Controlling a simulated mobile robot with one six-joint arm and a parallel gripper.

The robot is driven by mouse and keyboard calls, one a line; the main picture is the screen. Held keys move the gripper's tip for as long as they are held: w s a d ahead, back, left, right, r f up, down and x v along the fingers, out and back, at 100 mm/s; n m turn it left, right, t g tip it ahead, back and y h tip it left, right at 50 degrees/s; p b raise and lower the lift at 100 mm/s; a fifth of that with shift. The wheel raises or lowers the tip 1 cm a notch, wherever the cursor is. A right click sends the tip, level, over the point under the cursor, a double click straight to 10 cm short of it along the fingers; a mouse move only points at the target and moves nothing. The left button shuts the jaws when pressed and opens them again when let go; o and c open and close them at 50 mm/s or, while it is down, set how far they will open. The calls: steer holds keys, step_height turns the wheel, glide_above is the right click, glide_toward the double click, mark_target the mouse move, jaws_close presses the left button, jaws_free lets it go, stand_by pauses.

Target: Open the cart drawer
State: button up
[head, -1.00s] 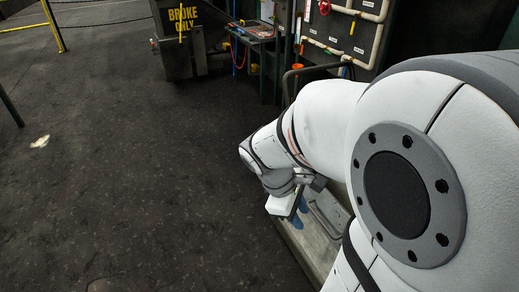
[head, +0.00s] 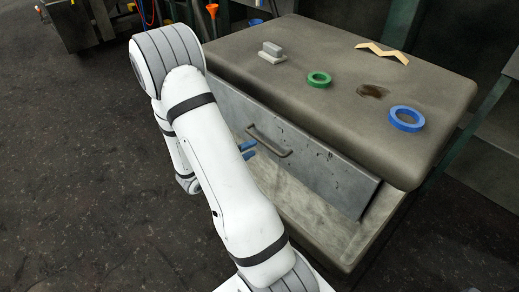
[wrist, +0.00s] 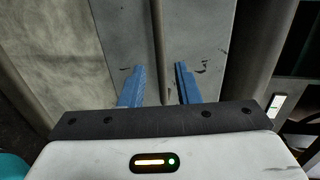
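The cart (head: 330,60) has a worn grey-brown top, and its grey drawer front (head: 315,160) sits under the top's near edge. No gap into the drawer is visible. A grey bar handle (head: 270,143) is on the drawer front. My gripper (head: 245,150) is at the left end of the handle in the head view, partly hidden by my arm. In the wrist view, my gripper (wrist: 158,84) has its two blue fingers apart, pointing at the drawer front. The handle (wrist: 157,45) shows as a narrow bar between them, with space on both sides.
On the cart top are a green tape ring (head: 319,79), a blue tape ring (head: 406,118), a grey block (head: 271,51) and a tan zigzag piece (head: 383,52). A pale lower ledge (head: 315,225) juts out below the drawer.

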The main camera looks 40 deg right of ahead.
mark_target(263, 143)
steer(key=b+x, duration=0.1)
steer(key=x, duration=0.5)
steer(key=shift+d, duration=0.4)
steer(key=shift+c, duration=0.2)
jaws_close()
